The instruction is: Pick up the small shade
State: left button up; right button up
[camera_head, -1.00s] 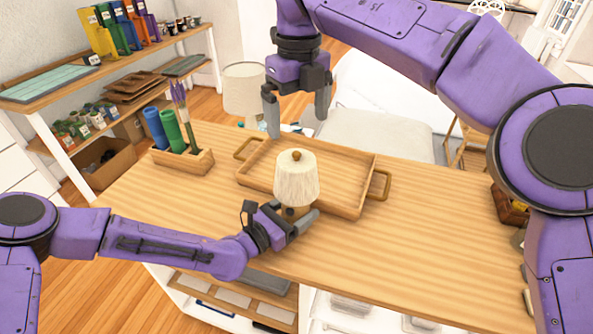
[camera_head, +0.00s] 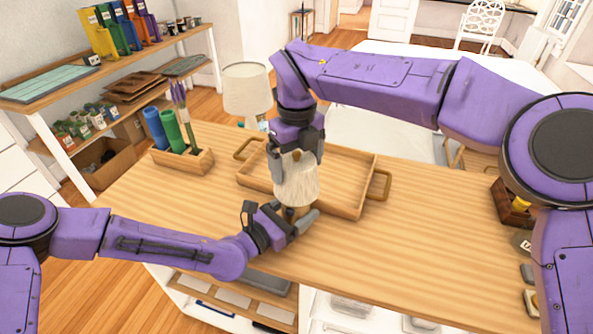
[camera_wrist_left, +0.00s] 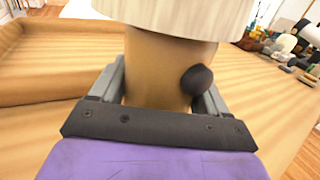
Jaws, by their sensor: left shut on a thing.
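The small shade (camera_head: 296,184) is cream and pleated, with a wooden knob on top. It sits upright on a small wooden lamp base (camera_wrist_left: 165,70), over the front part of the tray. My left gripper (camera_head: 296,219) is shut on the lamp base, just below the shade. In the left wrist view its fingers stand on both sides of the base, which has a dark round knob. The shade's lower rim (camera_wrist_left: 185,15) fills the top of that view. My right gripper (camera_head: 297,163) is open at the shade's top, pointing down. I cannot tell whether its fingers touch the shade.
A wooden tray (camera_head: 350,205) with two handles lies on the table (camera_head: 420,235). A wooden holder (camera_head: 190,162) with blue and green tubes stands at the left. A larger lamp shade (camera_head: 247,89) is behind the table. The table's right part is mostly clear.

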notch_tip(320, 180, up, 10)
jog(key=shift+r, duration=0.1)
dwell(0.4)
jog(key=shift+r, duration=2.95)
pick_arm(q)
jog(key=o, duration=1.3)
jog(key=shift+a, duration=0.1)
